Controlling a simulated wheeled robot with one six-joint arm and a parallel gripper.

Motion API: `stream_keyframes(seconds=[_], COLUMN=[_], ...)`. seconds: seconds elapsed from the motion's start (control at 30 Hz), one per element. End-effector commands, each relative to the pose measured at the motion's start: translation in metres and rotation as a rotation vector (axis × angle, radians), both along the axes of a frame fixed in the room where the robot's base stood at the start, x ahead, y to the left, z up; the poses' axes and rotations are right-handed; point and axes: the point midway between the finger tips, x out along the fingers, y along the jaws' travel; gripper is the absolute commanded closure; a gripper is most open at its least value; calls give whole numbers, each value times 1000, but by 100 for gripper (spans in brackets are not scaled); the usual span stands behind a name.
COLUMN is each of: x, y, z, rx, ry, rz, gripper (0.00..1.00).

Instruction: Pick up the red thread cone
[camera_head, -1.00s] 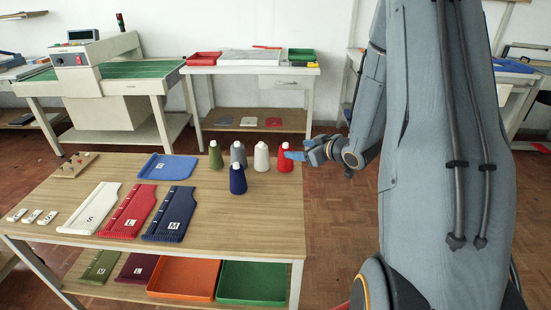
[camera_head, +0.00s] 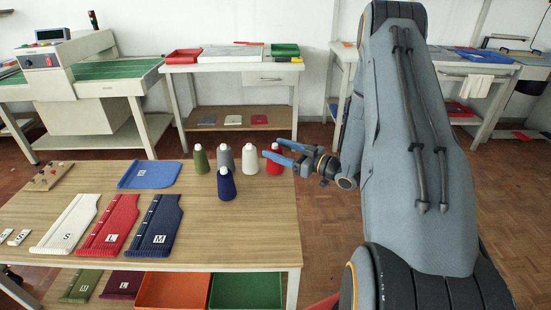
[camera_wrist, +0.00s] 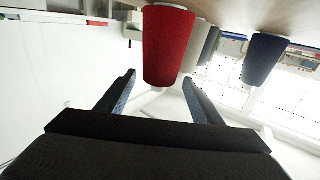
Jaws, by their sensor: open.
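The red thread cone (camera_head: 274,163) stands upright near the right edge of the wooden table, with a white tip. In the wrist view the red cone (camera_wrist: 167,48) appears upside down, ahead of and between the two fingers. My gripper (camera_head: 272,153) has blue fingers and is open, reaching in from the right. In the head view its fingers overlap the cone's upper part. In the wrist view my gripper (camera_wrist: 160,90) holds nothing. I cannot tell if a finger touches the cone.
A white cone (camera_head: 250,160), a grey cone (camera_head: 225,158), a green cone (camera_head: 201,160) and a dark blue cone (camera_head: 226,186) stand left of the red one.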

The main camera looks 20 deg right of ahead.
Motion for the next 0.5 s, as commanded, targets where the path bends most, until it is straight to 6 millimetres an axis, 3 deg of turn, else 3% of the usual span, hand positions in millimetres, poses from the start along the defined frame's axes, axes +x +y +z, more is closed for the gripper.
stream_keyframes(seconds=[0.13, 0.4, 0.5], x=[12, 14, 14], y=[7, 6, 6], z=[0, -1, -1], rx=[-1, -1, -1], ry=[1, 1, 1], rz=[-2, -6, -6], gripper=[40, 40, 56])
